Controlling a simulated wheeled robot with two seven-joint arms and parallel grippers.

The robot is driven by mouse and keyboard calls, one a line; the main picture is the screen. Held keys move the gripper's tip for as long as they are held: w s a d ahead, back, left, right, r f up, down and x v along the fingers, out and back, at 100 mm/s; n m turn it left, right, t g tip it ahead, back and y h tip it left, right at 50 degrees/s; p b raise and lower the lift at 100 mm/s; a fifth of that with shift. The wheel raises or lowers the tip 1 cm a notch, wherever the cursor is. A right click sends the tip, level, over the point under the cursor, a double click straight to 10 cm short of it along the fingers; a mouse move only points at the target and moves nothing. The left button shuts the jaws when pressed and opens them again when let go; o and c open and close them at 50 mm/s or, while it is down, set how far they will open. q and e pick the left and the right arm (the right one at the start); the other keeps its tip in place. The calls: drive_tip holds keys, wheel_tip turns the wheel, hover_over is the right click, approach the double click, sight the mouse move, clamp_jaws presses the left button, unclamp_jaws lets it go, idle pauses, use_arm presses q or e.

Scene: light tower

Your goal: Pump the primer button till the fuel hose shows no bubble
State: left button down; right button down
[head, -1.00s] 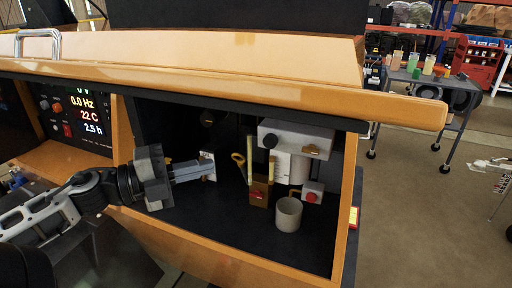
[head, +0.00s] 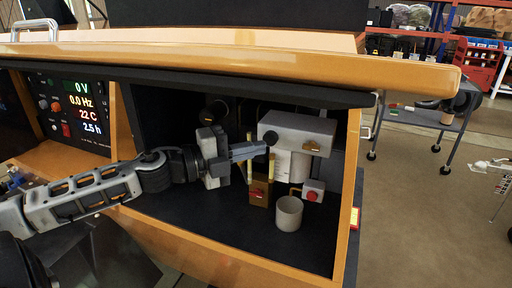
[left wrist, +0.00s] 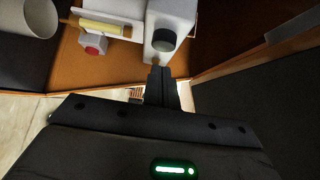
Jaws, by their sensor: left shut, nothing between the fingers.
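A round black button (head: 272,137) sits on the front left of a grey housing (head: 305,131) inside the open bay. It also shows in the left wrist view (left wrist: 164,40). My left gripper (head: 266,148) is shut and empty, its fingertips close to the black button; contact cannot be told. In the left wrist view the shut fingers (left wrist: 158,72) lie just below the button. A pale yellow vertical tube (head: 250,174), likely the fuel hose, is partly hidden behind my gripper. Any bubble in it is too small to tell. My right gripper is not in view.
A red button (head: 312,196) on a small grey box and a grey cup (head: 289,213) are below the housing. A brass block (head: 259,192) stands at the tube's foot. An orange hood (head: 240,65) overhangs the bay. The dark bay floor in front is clear.

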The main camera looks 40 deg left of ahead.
sight(270, 138)
use_arm(q)
drive_tip(key=shift+w+a, duration=0.25)
drive_tip(key=shift+w, duration=0.8)
